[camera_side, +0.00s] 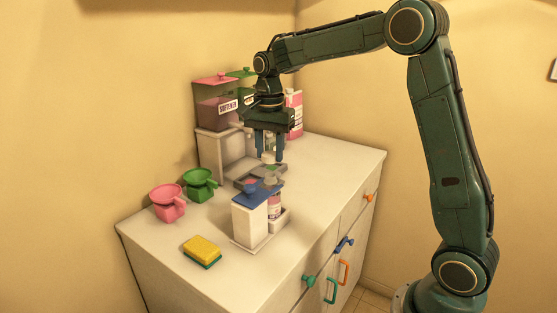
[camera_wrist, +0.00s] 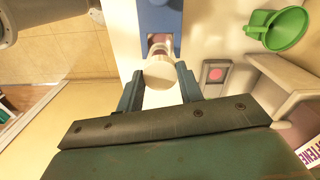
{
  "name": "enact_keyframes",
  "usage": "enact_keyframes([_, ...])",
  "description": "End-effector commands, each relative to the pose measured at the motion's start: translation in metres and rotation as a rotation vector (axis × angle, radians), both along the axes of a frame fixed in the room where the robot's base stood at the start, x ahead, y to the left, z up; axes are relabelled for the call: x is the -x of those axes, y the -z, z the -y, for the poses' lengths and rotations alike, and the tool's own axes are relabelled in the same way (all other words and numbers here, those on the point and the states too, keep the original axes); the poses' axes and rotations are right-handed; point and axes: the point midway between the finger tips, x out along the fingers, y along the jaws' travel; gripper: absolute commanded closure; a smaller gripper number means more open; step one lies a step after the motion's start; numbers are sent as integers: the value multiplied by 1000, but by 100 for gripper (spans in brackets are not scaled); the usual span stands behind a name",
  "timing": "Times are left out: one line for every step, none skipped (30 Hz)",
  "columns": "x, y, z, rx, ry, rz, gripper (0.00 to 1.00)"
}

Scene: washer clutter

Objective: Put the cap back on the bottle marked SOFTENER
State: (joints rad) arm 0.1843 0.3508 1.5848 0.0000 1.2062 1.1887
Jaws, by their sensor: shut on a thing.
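My gripper (camera_side: 269,155) points straight down and is shut on a pale round cap (camera_wrist: 160,72). The cap also shows between the fingertips in the side view (camera_side: 268,158). A small bottle with a pinkish label (camera_side: 274,207) stands below, beside a white box with a blue lid (camera_side: 250,215). The held cap looks above the bottle's top, apart from it; its exact alignment is hard to tell. The small bottle's writing is too small to read. The word SOFTENER shows on a pink-lidded container (camera_side: 213,108) on a white riser (camera_side: 213,150).
A pink cup (camera_side: 167,203), a green cup (camera_side: 201,184) and a yellow sponge (camera_side: 202,250) are on the left. A pink-white carton (camera_side: 294,113) stands at the back. The right of the white top (camera_side: 335,160) is free.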

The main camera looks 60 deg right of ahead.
Motion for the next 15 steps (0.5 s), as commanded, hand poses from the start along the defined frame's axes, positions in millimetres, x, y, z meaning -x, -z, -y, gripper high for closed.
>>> enact_keyframes([0, 4, 0, -1, 0, -2, 84])
enact_keyframes([0, 6, 0, -1, 0, -2, 84])
enact_keyframes([0, 9, 0, 0, 0, -1, 84])
enact_keyframes([0, 11, 0, -1, 0, -1, 84])
enact_keyframes([0, 13, 0, -1, 0, -1, 84])
enact_keyframes([0, 16, 0, -1, 0, -1, 84])
enact_keyframes([0, 18, 0, 0, 0, -1, 84])
enact_keyframes([0, 20, 0, -1, 0, -1, 84])
enact_keyframes([0, 22, 0, -1, 0, -2, 84])
enact_keyframes([0, 24, 0, -1, 0, -2, 84])
enact_keyframes([0, 25, 0, -1, 0, -1, 84])
enact_keyframes([0, 27, 0, 0, 0, -1, 84])
enact_keyframes([0, 28, 0, 0, 0, -1, 84])
enact_keyframes([0, 29, 0, 0, 0, -1, 84])
enact_keyframes([0, 31, 0, 0, 0, -1, 84])
